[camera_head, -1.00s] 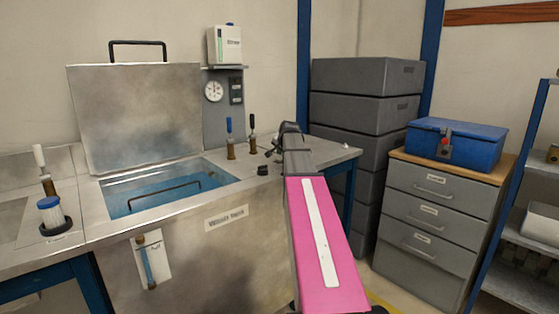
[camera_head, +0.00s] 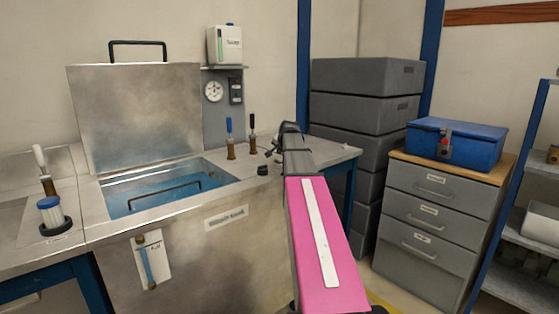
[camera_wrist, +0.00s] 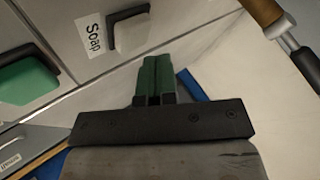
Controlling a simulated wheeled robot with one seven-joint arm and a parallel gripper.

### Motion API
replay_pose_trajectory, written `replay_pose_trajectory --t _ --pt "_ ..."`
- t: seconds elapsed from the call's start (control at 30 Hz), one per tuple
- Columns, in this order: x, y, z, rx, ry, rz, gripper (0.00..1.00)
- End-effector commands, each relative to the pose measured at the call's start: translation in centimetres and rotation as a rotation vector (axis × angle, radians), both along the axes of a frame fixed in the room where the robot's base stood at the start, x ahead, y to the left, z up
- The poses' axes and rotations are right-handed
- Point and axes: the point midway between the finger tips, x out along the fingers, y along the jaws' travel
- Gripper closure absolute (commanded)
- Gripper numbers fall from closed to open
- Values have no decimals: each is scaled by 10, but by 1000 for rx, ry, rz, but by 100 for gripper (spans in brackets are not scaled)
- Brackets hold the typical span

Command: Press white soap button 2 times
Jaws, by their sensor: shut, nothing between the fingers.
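In the wrist view, the white soap button (camera_wrist: 131,35) is a pale square cap in a dark surround, beside a label reading "Soap" (camera_wrist: 90,33). My gripper (camera_wrist: 154,80) is shut and empty, its two green fingers side by side. In that picture the fingertips lie just below and right of the button; I cannot tell how large the gap is. In the head view, my gripper (camera_head: 272,153) is small and dark over the right end of the metal bench. The button cannot be made out there.
A green button (camera_wrist: 28,80) lies left of the soap button. The open water tank (camera_head: 165,190), blue-handled lever (camera_head: 229,138) and dark-handled lever (camera_head: 252,136) are left of my arm.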

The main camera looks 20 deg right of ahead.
Motion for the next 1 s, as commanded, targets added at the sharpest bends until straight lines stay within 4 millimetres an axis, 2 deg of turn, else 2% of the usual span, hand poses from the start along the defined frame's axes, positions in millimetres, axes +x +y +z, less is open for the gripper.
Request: replay_pose_trajectory --t 0.7,1.0 --pt "0 0 0 0 0 0 100" --pt "0 0 -8 0 0 0 100"
